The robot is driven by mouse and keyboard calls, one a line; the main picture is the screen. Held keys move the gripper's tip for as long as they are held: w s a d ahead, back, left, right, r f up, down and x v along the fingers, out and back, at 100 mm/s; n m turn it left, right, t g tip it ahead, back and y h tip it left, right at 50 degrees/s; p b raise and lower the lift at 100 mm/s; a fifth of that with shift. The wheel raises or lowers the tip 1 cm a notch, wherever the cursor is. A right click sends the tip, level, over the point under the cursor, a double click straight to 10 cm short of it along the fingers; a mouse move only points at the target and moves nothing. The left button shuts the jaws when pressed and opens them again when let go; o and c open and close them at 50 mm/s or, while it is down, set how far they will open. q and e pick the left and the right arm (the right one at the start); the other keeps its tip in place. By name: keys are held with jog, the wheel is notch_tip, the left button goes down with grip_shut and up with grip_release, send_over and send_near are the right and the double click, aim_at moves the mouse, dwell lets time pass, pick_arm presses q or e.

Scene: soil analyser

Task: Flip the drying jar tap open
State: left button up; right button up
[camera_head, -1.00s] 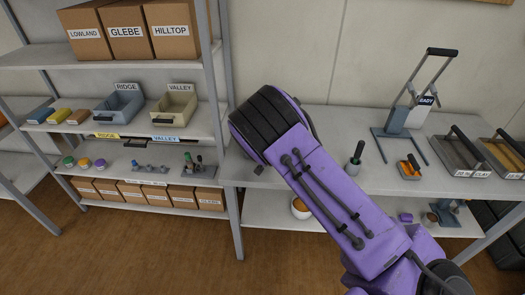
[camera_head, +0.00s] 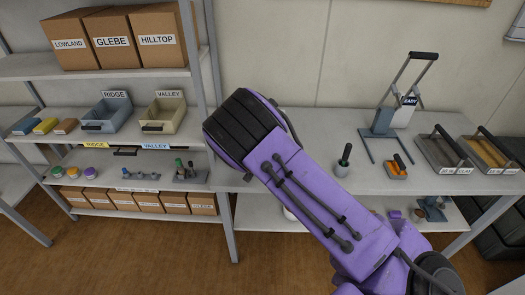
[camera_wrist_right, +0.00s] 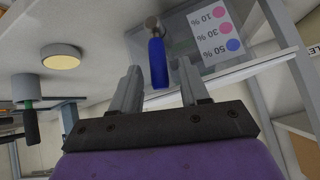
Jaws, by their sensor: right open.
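The blue tap lever (camera_wrist_right: 157,62) shows in the right wrist view, with a grey-brown pivot (camera_wrist_right: 152,24) at its upper end. Behind it is a clear grey container (camera_wrist_right: 185,50), apparently the drying jar, with a card of pink and blue dots marked 10 %, 30 % and 50 % beside it. My right gripper (camera_wrist_right: 159,68) is open, with the lever showing between its two fingers; I cannot tell whether either finger touches it. In the head view my purple arm hides this gripper and the jar. My left gripper is not in view.
A pale cup with a dark-handled tool (camera_head: 344,160), an orange item in a tray (camera_head: 397,168) and a blue-grey stand (camera_head: 380,125) are on the bench right of my arm. A shelf rack (camera_head: 213,110) with boxes and bins stands left. A round yellow-faced disc (camera_wrist_right: 62,57) shows in the wrist view.

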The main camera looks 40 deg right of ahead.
pick_arm(q)
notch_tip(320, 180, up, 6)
jog(key=p, duration=0.4)
pick_arm(e)
jog(key=v, duration=0.7)
jog(key=shift+r, duration=0.2)
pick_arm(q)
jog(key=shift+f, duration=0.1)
pick_arm(e)
jog(key=shift+a, duration=0.1)
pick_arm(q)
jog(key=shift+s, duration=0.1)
pick_arm(e)
jog(key=shift+s, duration=0.1)
